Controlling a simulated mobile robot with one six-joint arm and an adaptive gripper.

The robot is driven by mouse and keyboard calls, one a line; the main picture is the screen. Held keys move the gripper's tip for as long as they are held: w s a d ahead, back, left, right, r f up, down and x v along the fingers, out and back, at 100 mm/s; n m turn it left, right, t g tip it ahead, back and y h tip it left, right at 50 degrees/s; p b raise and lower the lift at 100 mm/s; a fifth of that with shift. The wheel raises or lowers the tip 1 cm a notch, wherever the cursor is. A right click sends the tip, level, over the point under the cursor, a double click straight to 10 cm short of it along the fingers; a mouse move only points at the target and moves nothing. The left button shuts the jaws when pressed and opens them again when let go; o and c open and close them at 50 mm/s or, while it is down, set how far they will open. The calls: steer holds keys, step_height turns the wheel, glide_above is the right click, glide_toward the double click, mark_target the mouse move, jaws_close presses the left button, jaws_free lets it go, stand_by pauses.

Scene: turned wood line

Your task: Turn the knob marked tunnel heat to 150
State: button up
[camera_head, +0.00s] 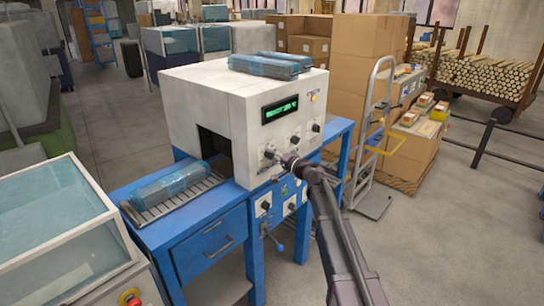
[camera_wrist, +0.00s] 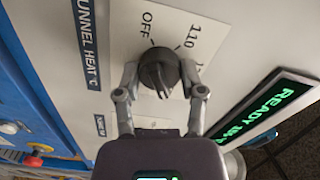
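The tunnel heat knob (camera_wrist: 158,70) is dark and round, on a white plate under a "TUNNEL HEAT °C" label (camera_wrist: 88,40). The marks OFF and 110 show above it; other marks are hidden or out of view. My gripper (camera_wrist: 160,66) has one fingertip on each side of the knob, apparently touching it. I cannot tell for certain which mark the knob points to. In the head view, my gripper (camera_head: 287,160) reaches the lower front of the white tunnel machine (camera_head: 215,105) and covers the knob there.
A green lit display (camera_wrist: 265,105) starts with "READY"; its number is unclear. Other knobs (camera_head: 316,128) sit nearby on the panel. Wrapped packs (camera_head: 268,65) lie on top, and another (camera_head: 172,182) lies on the roller conveyor (camera_head: 195,190). A hand truck (camera_head: 375,135) and cartons (camera_head: 360,60) stand right.

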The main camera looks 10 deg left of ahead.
steer(key=o, duration=0.3)
steer(key=shift+s+d, duration=0.1)
steer(key=v, duration=1.1)
steer(key=shift+s+d, duration=0.2)
steer(key=shift+d, duration=0.1)
steer(key=s+d+f+n+g+h+p, duration=0.25)
steer(key=s+d+f+g+h, duration=0.2)
steer(key=s, duration=0.65)
steer(key=s+d+f+n+g+h+p, duration=0.2)
steer(key=s+d+f+g+h+p, duration=0.25)
steer(key=s, duration=0.55)
steer(key=s+d+h, duration=0.2)
steer(key=d, duration=0.1)
steer(key=s+d+g+h+p, duration=0.1)
steer(key=s+d+h, duration=0.1)
steer(key=s+d, duration=0.1)
steer(key=s+d+m+h+p, duration=0.1)
steer(key=s+d, duration=0.2)
steer(key=shift+s+d+f+h, duration=0.1)
steer(key=shift+d+f+h, duration=0.15)
steer(key=shift+h, duration=0.15)
